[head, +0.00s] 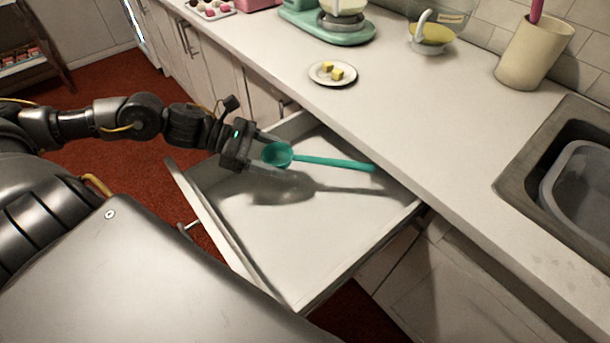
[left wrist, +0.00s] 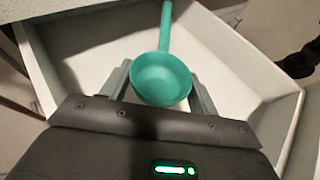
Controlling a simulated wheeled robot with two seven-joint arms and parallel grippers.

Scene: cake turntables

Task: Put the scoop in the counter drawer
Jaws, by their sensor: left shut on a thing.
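The teal scoop (head: 318,160) has a round bowl and a long straight handle. My left gripper (head: 268,155) is shut on the scoop's bowl, with the handle pointing away to the right over the drawer. In the left wrist view the scoop (left wrist: 161,78) sits between the two fingers of my left gripper (left wrist: 160,88). The counter drawer (head: 300,240) is pulled open, and its bare white floor shows. The scoop is over the drawer, and its shadow falls on the floor apart from it.
A sink (head: 530,165) is at the right. The drawer interior is clear.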

